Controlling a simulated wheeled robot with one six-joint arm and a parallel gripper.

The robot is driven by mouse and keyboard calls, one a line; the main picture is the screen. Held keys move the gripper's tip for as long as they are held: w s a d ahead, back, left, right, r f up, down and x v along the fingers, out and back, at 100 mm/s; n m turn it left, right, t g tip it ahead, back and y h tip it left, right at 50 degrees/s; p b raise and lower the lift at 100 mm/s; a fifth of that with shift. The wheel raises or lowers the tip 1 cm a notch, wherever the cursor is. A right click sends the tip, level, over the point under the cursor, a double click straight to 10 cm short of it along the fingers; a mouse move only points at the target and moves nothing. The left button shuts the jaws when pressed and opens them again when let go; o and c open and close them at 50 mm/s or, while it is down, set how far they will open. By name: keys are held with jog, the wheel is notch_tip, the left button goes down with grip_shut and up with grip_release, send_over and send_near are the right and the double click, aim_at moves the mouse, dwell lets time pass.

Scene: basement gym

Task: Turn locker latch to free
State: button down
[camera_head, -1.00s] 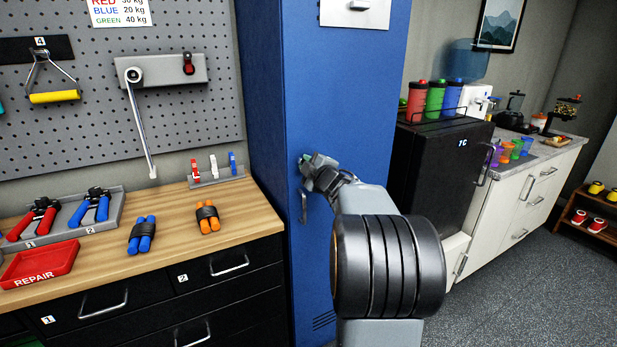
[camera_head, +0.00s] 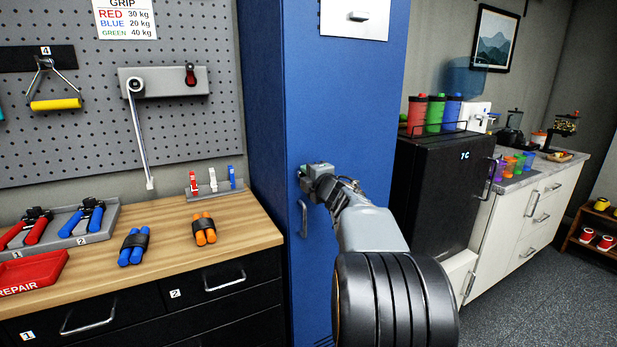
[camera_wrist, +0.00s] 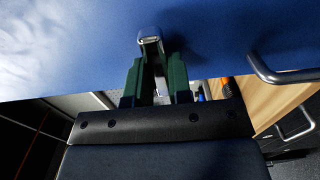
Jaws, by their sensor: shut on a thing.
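The blue locker door (camera_head: 345,105) stands in the middle of the head view and fills the top of the wrist view (camera_wrist: 60,50). The small silver latch (camera_wrist: 150,42) shows in the wrist view, sticking out from the blue door. My gripper (camera_head: 306,172) is at the door's left edge, above the door's bar handle (camera_head: 303,218). In the wrist view my gripper's green fingers (camera_wrist: 157,66) are on either side of the latch and shut on it. In the head view my gripper hides most of the latch.
The wooden workbench (camera_head: 170,255) with drawers is left of the locker, holding tools and a red tray (camera_head: 35,272). A black fridge (camera_head: 440,190) and white cabinets (camera_head: 525,215) are on the right.

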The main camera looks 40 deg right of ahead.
dwell(0.3)
jog(key=c, duration=1)
grip_release()
jog(key=shift+c, duration=0.2)
jog(key=shift+s, duration=0.15)
jog(key=s+a, duration=0.2)
jog(key=s, duration=1.1)
jog(key=shift+s, duration=0.25)
jog(key=shift+d, duration=0.1)
